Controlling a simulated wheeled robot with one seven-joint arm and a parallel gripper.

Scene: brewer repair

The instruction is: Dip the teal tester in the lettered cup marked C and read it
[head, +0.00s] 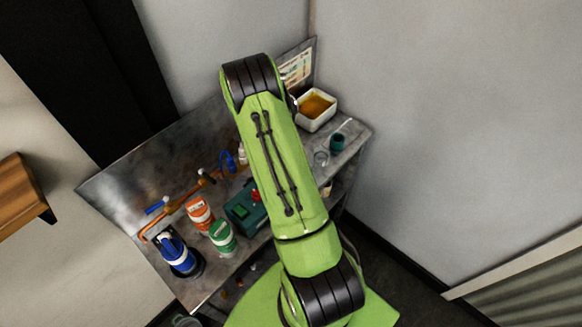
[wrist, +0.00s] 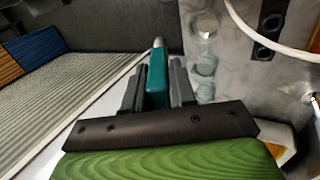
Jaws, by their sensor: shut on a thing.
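The teal tester (wrist: 157,78) is held between the two dark fingers of my gripper (wrist: 158,86) in the wrist view. Its grey tip points away from the gripper, toward the top of the picture. Several clear round glass cups (wrist: 205,66) stand in a row just right of the tester on the grey bench. I cannot read any letter on them, so I cannot tell which is cup C. In the head view a clear cup (head: 321,158) shows right of my arm. My gripper is hidden behind the arm there.
A white cable (wrist: 262,42) curves above the bench at right.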

